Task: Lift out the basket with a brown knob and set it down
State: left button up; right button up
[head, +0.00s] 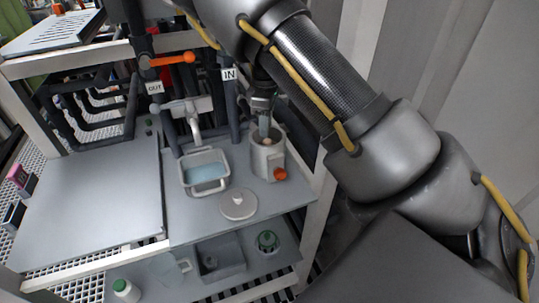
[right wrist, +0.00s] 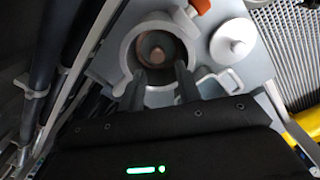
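The grey cylindrical vessel (head: 272,162) stands at the back right of the bench, uncovered. In the right wrist view its thick rim (right wrist: 127,50) surrounds a dark opening. Inside it shows a brown, round knob (right wrist: 157,57); the basket below the knob is too dark to make out. My right gripper (head: 264,132) points down at the vessel's mouth from above. In the right wrist view its two fingers (right wrist: 161,80) are apart, with nothing between them, near the rim. I cannot tell whether the tips are inside the opening. My left gripper is not in view.
A round lid with a pale knob (head: 238,207) lies in front of the vessel. An orange knob (head: 281,174) sticks out of the vessel's side. A basin of bluish liquid (head: 205,173) stands to the left. Pipes run behind. The left bench top (head: 90,205) is clear.

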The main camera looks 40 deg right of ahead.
aim_at(267, 140)
jog(key=shift+d+f+p, duration=0.2)
jog(key=shift+f+p, duration=0.25)
jog(key=shift+f, duration=2.9)
jog(key=shift+c, duration=0.3)
grip_shut()
jog(key=shift+r, duration=0.1)
